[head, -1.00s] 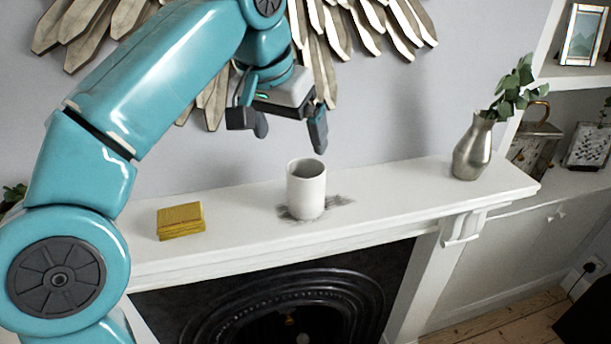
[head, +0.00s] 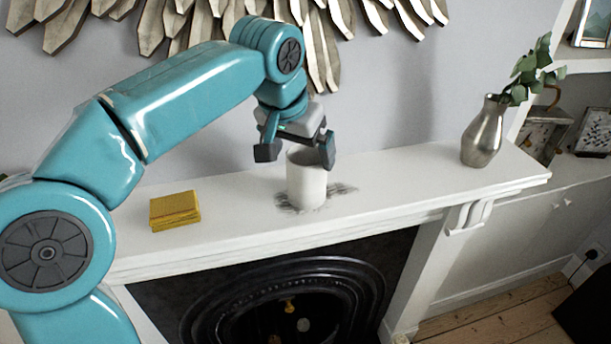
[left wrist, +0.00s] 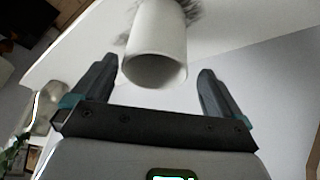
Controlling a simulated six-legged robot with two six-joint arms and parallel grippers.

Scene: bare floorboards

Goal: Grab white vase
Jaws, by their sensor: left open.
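The white vase (head: 307,187) is a plain upright cylinder standing on the white mantel shelf (head: 400,188). A dark smudge-like patch lies around its foot. My left gripper (head: 298,158) is open above the vase, with its fingers pointing down at the vase's rim. One finger overlaps the rim in the head view. In the left wrist view the vase (left wrist: 155,50) shows between the two spread fingers, a little beyond their tips, with its open mouth towards the camera. I cannot tell whether a finger touches it. My right gripper is not in view.
A yellow box or book (head: 175,211) lies on the shelf to the left. A silver vase with green leaves (head: 484,135) stands at the right end. The wooden wall ornament (head: 320,50) hangs behind my arm. The shelf between the two vases is clear.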

